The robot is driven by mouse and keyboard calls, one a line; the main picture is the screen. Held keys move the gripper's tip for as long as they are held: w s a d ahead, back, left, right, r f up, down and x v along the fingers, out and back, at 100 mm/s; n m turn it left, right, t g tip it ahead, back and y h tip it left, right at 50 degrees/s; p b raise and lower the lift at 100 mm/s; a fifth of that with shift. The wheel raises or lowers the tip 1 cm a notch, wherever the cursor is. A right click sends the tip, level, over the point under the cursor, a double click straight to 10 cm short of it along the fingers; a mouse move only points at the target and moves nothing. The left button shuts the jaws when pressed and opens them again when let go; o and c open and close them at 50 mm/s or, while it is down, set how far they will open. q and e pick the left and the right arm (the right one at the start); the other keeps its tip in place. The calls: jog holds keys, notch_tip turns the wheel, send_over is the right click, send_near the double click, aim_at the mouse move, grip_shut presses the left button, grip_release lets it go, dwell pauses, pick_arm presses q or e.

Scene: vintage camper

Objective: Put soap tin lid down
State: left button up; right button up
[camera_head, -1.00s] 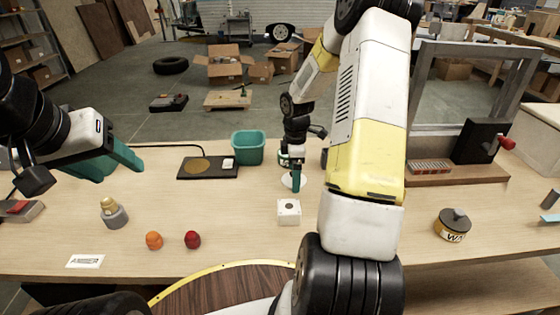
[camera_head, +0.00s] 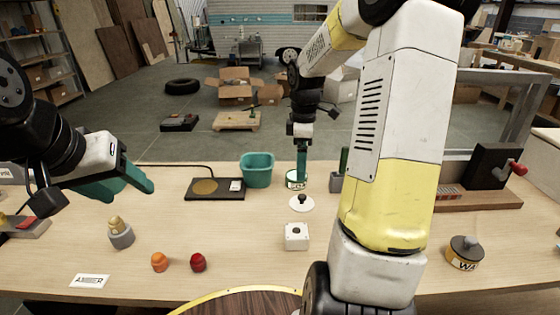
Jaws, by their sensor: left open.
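The soap tin lid, a pale disc with a dark knob (camera_head: 302,204), lies on the wooden table near the middle, knob up. A small round tin with a white and green label (camera_head: 294,181) stands just behind it. My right gripper (camera_head: 301,178) points down behind the lid, in front of or over that tin, and apart from the lid. Its teal fingers are seen edge-on, so the gap between them is hidden. My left gripper (camera_head: 139,187) is open and empty above the table's left part.
A teal bin (camera_head: 257,170) and a dark plate with a brass disc (camera_head: 214,188) stand at the back. A white box (camera_head: 297,236) sits in front of the lid. Orange (camera_head: 160,262) and red (camera_head: 198,262) knobs lie front left. A wax tin (camera_head: 465,252) stands at the right.

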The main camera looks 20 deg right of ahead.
jog(key=s+a+r+m+t, duration=0.2)
jog(key=s+a+r+m, duration=0.1)
jog(key=s, duration=0.4)
jog(key=s+a+r+m+t+y, duration=0.1)
jog(key=s+a+r+m, duration=0.3)
jog(key=s+r+m, duration=0.1)
jog(key=s+a+r+m+t+y, duration=0.1)
jog(key=s+a+r+m, duration=0.3)
jog(key=s, duration=0.4)
jog(key=shift+s+r+m+t, duration=0.4)
jog(key=shift+m+t, duration=0.2)
jog(key=shift+t, duration=0.2)
